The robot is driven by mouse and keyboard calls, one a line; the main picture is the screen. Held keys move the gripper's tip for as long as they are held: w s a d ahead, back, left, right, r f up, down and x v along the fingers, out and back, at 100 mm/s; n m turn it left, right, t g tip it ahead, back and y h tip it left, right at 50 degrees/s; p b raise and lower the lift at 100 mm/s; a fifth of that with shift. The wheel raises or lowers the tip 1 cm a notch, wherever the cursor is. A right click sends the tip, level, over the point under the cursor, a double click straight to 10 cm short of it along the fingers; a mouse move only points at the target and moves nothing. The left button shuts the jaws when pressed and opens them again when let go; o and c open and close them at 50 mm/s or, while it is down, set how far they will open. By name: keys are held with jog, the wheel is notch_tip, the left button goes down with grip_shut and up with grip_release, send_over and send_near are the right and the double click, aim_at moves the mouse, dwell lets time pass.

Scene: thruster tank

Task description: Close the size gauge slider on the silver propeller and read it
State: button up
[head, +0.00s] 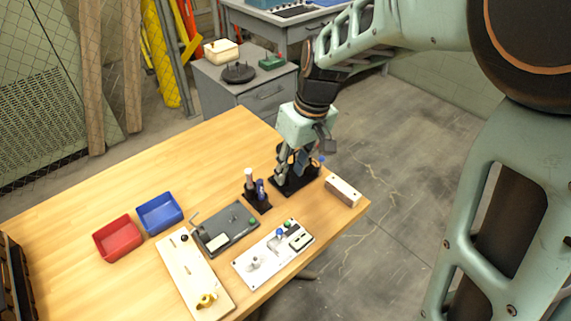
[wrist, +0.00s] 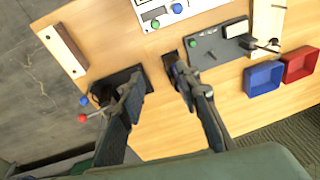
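The white gauge board (head: 274,252) lies near the table's front edge, with a blue knob (head: 280,233) and a small dark display (head: 299,241). A small silver piece (head: 254,262) sits at its left end; I cannot make out whether it is the silver propeller. My gripper (head: 290,172) is above the black stand (head: 312,183), behind the board. In the wrist view my gripper (wrist: 153,84) has its fingers apart, with nothing visibly held.
A dark grey device (head: 228,230), a holder with upright tubes (head: 258,200), and a pale block (head: 343,191) surround the board. A wooden board with a gold propeller (head: 207,300) lies left. Red (head: 117,238) and blue (head: 159,212) bins stand farther left. The table's back left is clear.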

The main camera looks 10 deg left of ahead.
aim_at(279, 229)
jog(key=s+f+n, duration=0.1)
jog(key=s+f, duration=0.1)
jog(key=f, duration=0.2)
jog(key=s+a+f+n+g+b, duration=0.1)
jog(key=s+f, duration=0.2)
jog(key=f, duration=0.1)
jog(key=s+f+n+g+h+b, duration=0.1)
jog(key=s+f, duration=0.1)
jog(key=f, duration=0.3)
jog(key=shift+s+a, duration=0.2)
jog(key=shift+s, duration=0.05)
jog(key=shift+c, duration=0.2)
jog(key=shift+r, duration=0.1)
grip_shut()
